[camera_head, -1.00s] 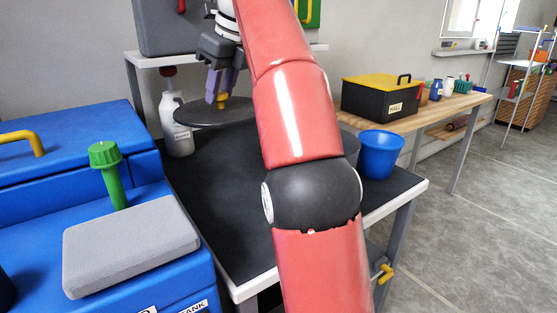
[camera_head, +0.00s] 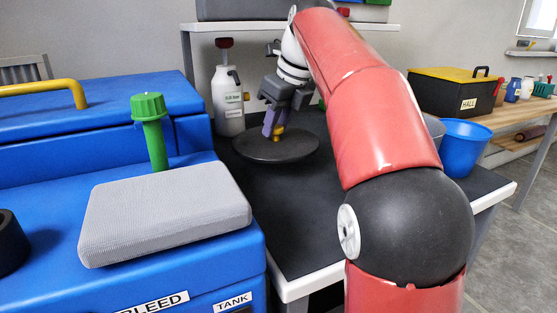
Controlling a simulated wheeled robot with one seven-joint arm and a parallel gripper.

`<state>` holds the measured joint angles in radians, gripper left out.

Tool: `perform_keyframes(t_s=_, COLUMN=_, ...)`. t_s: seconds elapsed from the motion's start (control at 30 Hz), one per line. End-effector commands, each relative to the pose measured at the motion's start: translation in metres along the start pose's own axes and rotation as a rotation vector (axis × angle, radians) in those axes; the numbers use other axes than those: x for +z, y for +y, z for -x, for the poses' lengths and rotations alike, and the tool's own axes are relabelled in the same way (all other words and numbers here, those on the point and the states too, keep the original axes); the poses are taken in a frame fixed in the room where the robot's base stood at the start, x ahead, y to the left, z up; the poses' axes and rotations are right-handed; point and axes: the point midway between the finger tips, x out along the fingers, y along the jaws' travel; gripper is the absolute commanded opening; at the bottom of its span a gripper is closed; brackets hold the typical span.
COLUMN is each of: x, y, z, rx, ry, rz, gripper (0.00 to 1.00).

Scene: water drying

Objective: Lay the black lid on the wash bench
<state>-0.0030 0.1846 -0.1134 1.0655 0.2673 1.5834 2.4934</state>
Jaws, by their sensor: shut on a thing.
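The black lid (camera_head: 262,151) is a round dark disc with a small yellow knob (camera_head: 277,132) on top. My gripper (camera_head: 273,131) is shut on the lid's knob, its purple fingers pointing down around it. The lid looks level, over the left rear part of the wash bench (camera_head: 305,225), which has a dark top and a white edge. I cannot tell whether the lid touches the bench top or hangs just above it.
A white bottle (camera_head: 228,105) stands behind the lid, and a blue bucket (camera_head: 462,148) stands at the right. Blue equipment with a grey pad (camera_head: 165,212) and a green-capped post (camera_head: 148,108) is at the left. The bench front is clear.

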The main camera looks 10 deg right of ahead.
Motion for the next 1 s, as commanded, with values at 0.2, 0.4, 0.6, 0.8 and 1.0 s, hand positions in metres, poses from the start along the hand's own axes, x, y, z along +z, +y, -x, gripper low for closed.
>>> perform_keyframes(t_s=0.2, x=-0.008, y=0.000, z=-0.020, rx=0.000, ry=0.000, rz=0.000, gripper=0.06)
perform_keyframes(t_s=0.4, x=-0.019, y=0.000, z=-0.046, rx=0.000, ry=0.000, rz=0.001, gripper=0.06)
perform_keyframes(t_s=0.6, x=-0.020, y=0.000, z=-0.048, rx=-0.001, ry=-0.001, rz=0.001, gripper=0.06)
perform_keyframes(t_s=0.8, x=-0.021, y=0.000, z=-0.050, rx=-0.001, ry=-0.001, rz=0.001, gripper=0.06)
perform_keyframes(t_s=1.0, x=-0.021, y=0.000, z=-0.050, rx=-0.001, ry=-0.001, rz=0.001, gripper=0.51)
